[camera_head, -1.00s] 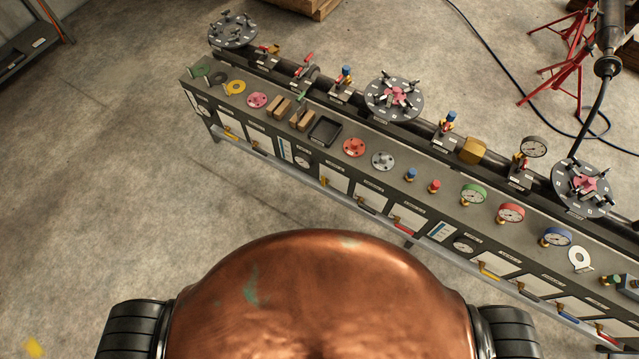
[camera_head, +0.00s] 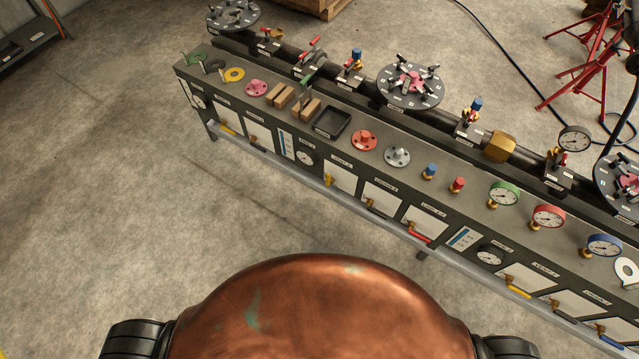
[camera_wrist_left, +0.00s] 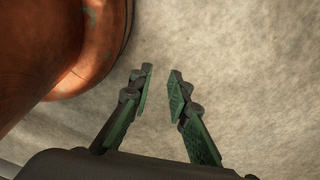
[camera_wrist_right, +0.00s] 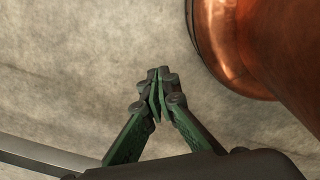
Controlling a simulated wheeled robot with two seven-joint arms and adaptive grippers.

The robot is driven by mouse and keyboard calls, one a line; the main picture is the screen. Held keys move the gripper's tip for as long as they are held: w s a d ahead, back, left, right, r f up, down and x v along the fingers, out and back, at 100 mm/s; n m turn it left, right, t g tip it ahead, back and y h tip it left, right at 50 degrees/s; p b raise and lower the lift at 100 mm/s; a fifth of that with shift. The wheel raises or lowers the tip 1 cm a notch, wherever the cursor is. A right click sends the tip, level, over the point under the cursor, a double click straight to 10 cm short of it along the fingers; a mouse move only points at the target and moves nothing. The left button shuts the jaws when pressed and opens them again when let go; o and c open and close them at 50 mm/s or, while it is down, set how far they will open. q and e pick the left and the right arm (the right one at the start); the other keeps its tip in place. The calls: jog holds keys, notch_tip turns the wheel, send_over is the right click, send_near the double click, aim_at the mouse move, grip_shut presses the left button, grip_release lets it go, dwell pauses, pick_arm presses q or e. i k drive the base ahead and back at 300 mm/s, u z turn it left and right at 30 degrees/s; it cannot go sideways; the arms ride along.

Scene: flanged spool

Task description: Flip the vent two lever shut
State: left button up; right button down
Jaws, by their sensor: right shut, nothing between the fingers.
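A yellow lever (camera_head: 328,180), a black lever (camera_head: 376,208) and a red lever (camera_head: 418,236) are near the middle. Other yellow levers hang at the left (camera_head: 227,128) and right (camera_head: 518,291). The panel labels are too small to read surely, so I cannot tell which is vent two. My left gripper (camera_wrist_left: 160,88) is open and empty above bare floor. My right gripper (camera_wrist_right: 157,88) is shut and empty, also above floor. Neither gripper shows in the head view.
The bench top carries flanges, a black tray (camera_head: 333,122), wooden blocks (camera_head: 281,96) and gauges (camera_head: 503,194). A pipe with round plates (camera_head: 410,87) runs behind. Red stands (camera_head: 590,75) and a black hose are behind right. Floor before the bench is clear.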

aim_at(329, 180)
jog(key=k, duration=1.35)
jog(key=u, duration=0.5)
jog(key=i, duration=0.5)
jog(key=u, duration=0.65)
jog(key=i, duration=1)
jog(key=z, duration=0.5)
